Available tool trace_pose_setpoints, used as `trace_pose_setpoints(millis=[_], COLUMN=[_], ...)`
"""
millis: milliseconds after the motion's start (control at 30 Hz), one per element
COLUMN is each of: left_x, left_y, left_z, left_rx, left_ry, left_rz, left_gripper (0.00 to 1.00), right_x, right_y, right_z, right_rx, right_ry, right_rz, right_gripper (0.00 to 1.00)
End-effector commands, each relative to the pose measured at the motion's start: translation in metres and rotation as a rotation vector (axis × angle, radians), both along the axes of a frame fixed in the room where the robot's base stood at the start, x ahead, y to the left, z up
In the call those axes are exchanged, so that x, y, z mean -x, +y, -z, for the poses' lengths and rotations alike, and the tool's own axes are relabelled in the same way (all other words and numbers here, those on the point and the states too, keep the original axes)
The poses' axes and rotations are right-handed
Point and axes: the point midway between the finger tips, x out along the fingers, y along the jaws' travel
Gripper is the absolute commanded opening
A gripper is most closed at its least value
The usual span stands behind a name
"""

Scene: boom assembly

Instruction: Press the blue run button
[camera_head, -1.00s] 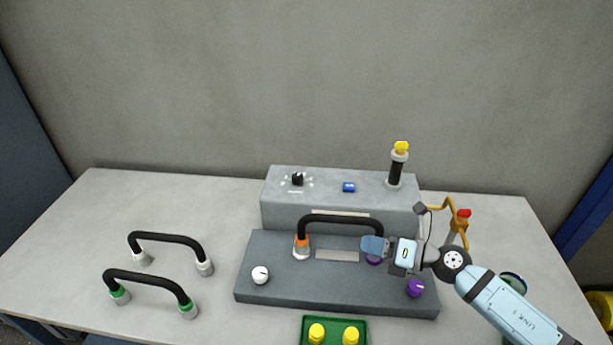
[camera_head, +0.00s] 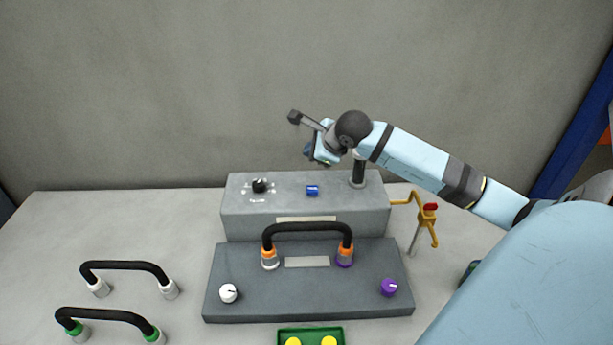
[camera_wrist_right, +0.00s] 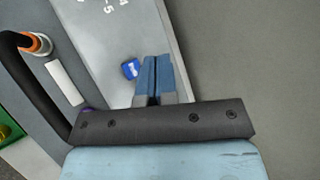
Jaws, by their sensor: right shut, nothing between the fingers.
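The blue run button (camera_head: 313,190) sits on top of the grey control box (camera_head: 237,205), right of a black rotary knob (camera_head: 260,185). My right gripper (camera_head: 309,155) is above the box, over the button and apart from it. Its fingers are shut and empty. In the right wrist view the shut blue fingers (camera_wrist_right: 154,75) point toward the box top, with the blue button (camera_wrist_right: 131,69) just left of their tips. My left gripper is not in view.
A black post (camera_head: 357,170) stands on the box right of the button, partly behind my right arm. A handle with orange and purple collars (camera_head: 308,229) stands on the fixture in front. An orange clamp (camera_head: 428,222) is to the right. Two loose handles (camera_head: 125,267) are at left.

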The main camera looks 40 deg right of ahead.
Motion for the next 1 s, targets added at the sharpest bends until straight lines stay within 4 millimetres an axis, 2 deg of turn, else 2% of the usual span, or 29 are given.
trace_pose_setpoints(millis=[267,433,800,900,1000], left_x=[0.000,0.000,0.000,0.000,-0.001], left_y=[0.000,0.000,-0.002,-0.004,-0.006], left_z=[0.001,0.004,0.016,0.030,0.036], left_rx=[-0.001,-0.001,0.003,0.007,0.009], left_ry=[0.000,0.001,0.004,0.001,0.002], left_rz=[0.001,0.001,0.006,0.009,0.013], left_gripper=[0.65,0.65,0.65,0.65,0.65], right_x=[0.000,0.000,0.000,0.000,0.000], right_y=[0.001,0.001,0.001,0.001,0.001], right_z=[0.003,0.013,0.063,0.080,0.087], right_rx=[-0.003,-0.005,-0.006,-0.004,-0.004], right_ry=[0.000,0.001,0.002,-0.001,-0.001], right_rz=[-0.001,0.000,-0.001,-0.001,-0.001], right_gripper=[0.00,0.00,0.00,0.00,0.00])
